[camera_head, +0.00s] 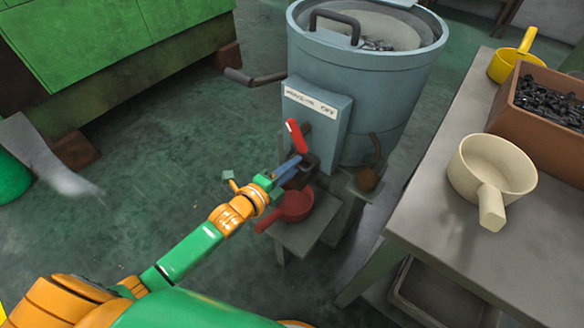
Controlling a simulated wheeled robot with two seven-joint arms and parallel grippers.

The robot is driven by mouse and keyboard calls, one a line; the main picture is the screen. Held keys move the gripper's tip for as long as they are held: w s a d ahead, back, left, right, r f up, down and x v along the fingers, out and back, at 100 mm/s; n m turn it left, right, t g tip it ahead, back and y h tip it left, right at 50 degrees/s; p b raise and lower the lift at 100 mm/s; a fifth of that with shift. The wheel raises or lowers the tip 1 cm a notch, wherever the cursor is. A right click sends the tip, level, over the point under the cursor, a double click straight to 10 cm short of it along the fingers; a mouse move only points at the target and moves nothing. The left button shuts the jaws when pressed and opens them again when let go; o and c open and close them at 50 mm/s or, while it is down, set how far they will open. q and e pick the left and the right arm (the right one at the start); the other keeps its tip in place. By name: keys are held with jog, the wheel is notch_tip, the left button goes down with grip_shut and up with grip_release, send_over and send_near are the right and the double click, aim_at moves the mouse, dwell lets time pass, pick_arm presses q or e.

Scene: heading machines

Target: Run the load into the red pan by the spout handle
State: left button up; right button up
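The red pan (296,205) sits on a small grey stand under the front of a large blue-grey drum (360,75). Black pieces lie inside the drum. A dark spout (305,176) comes out low on the drum, just above the pan. A red lever (297,136) stands above the spout, beside a labelled box. My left arm reaches in from the lower left. Its gripper (282,176) is at the spout, by a blue bar that may be the spout handle. The fingers are too small and overlapped to tell whether they grip. My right gripper is not in view.
A grey table (440,210) on the right holds a cream pan (492,170), a yellow pan (512,62) and a brown box (540,130) of black pieces. A dark bar handle (255,78) juts left from the drum. The floor at left is mostly clear.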

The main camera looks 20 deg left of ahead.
pick_arm(q)
grip_shut()
dwell(1.4)
